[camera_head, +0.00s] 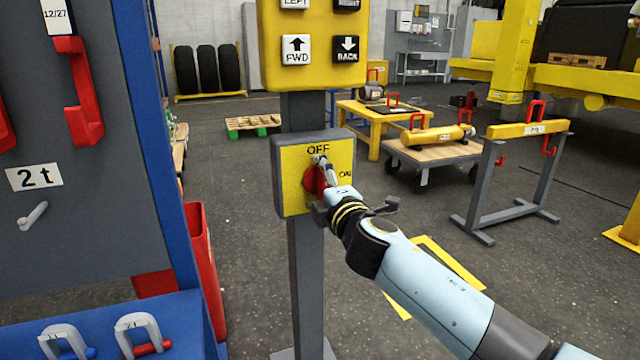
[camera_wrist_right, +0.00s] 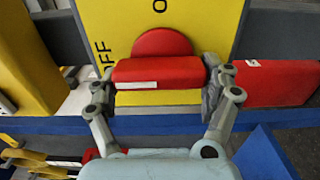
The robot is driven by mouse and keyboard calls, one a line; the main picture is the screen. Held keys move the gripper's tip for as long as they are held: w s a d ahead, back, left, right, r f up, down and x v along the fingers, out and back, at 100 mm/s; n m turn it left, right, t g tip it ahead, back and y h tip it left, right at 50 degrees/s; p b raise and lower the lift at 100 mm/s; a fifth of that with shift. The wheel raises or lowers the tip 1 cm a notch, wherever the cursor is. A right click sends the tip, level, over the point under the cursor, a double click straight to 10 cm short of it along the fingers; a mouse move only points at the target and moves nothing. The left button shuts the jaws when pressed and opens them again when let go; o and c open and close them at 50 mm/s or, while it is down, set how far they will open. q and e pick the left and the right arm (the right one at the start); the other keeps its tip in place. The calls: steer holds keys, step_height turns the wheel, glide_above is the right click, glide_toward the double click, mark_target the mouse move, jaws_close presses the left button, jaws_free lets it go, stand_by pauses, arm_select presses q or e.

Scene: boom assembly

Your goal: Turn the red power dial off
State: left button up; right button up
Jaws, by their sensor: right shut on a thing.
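The red power dial (camera_head: 312,181) is on a yellow-faced switch box (camera_head: 290,178) on a grey post. OFF is printed above the dial and ON to its right. My right gripper (camera_head: 322,168) is at the dial and partly covers it. In the right wrist view, the dial's red bar handle (camera_wrist_right: 178,71) lies between the two fingers of my right gripper (camera_wrist_right: 160,78), which is shut on it. The handle's white mark is on its left half, the side where OFF is printed. My left gripper is not in view.
A yellow panel (camera_head: 318,20) with FWD and BACK buttons is above the box. A grey tool board (camera_head: 90,200) with a blue frame and a red bin (camera_head: 204,265) stand to the left. A cart (camera_head: 440,152) and a grey stand (camera_head: 486,190) are behind my right arm.

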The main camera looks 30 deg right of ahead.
steer(key=shift+f, duration=0.1)
stand_by(0.3)
steer(key=o, duration=1)
steer(key=shift+o, duration=0.2)
steer(key=shift+s, duration=0.1)
steer(key=v, duration=1.2)
steer(key=shift+a, duration=0.1)
